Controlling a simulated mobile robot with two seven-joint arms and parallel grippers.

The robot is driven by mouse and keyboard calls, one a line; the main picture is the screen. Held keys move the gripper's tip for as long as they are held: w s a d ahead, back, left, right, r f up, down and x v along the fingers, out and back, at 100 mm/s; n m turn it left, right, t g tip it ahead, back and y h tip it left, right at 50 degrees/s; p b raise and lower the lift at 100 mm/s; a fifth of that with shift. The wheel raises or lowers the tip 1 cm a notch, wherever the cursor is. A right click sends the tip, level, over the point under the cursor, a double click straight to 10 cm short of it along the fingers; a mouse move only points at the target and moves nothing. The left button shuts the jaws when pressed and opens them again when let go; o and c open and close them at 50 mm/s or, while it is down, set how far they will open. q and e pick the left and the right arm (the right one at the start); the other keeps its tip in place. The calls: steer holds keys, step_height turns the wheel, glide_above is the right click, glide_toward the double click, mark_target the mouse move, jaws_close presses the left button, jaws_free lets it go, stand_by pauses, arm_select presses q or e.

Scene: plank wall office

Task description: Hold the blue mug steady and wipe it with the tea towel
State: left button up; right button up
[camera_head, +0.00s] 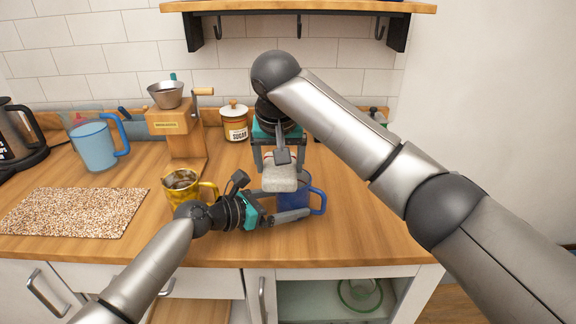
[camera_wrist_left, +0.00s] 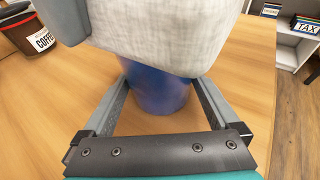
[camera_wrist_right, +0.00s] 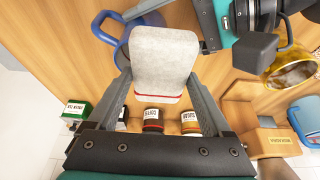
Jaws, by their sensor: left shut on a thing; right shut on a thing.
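The blue mug (camera_head: 293,201) stands upright near the counter's front edge, its handle to the right. My left gripper (camera_head: 284,204) is shut on the mug, one finger on each side, as the left wrist view (camera_wrist_left: 160,98) also shows. My right gripper (camera_head: 279,158) comes from above and is shut on the folded tea towel (camera_head: 279,180), which is pale grey with a red stripe. The towel hangs at the mug's upper part and hides much of its rim and front; contact is hard to tell. In the right wrist view the towel (camera_wrist_right: 163,62) sits between the fingers beside the blue handle (camera_wrist_right: 112,27).
A yellow patterned mug (camera_head: 180,187) stands close beside my left wrist. Behind are a wooden grinder (camera_head: 178,128) and a sugar jar (camera_head: 234,124). A speckled board (camera_head: 75,212), a light-blue jug (camera_head: 95,146) and a kettle (camera_head: 14,140) are at left. Counter right of the mug is clear.

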steer(key=shift+r, duration=3.6)
arm_select(q)
steer(key=o, duration=0.6)
steer(key=shift+a, duration=0.1)
steer(key=v, duration=1.1)
steer(key=shift+s+a+r, duration=0.2)
steer(key=shift+s, duration=0.05)
steer(key=shift+s+a, duration=0.1)
